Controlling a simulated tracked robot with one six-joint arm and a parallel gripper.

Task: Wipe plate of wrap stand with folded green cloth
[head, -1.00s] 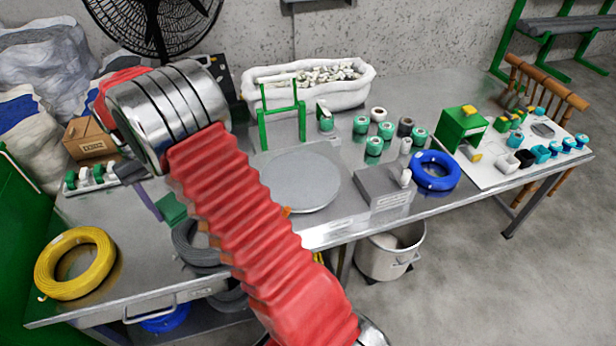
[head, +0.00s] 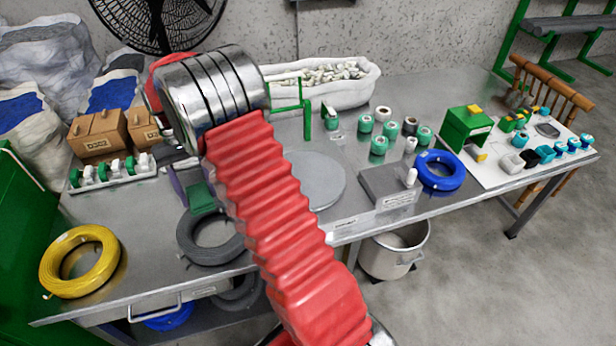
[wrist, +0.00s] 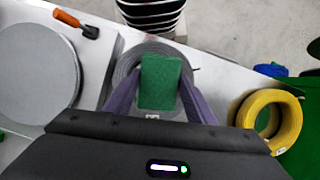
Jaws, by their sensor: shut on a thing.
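The folded green cloth (head: 201,199) is a small flat block held between the two purple fingers of my gripper (wrist: 158,88), which is shut on it. The cloth also shows in the wrist view (wrist: 160,70), in front of the grey cable coil and apart from the plate. The wrap stand's round grey plate (head: 322,183) is to the right of the cloth in the head view. My red arm hides its left part. The plate shows at the left of the wrist view (wrist: 35,75). The stand's green frame (head: 307,118) rises behind it, partly hidden.
A grey cable coil (head: 190,238) lies beneath the cloth, and a yellow coil (head: 110,262) lies at the left. An orange-handled tool (wrist: 66,18) lies near the plate. A grey block (head: 375,180) and blue coil (head: 452,180) are right of the plate. Several green-and-white spools stand behind.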

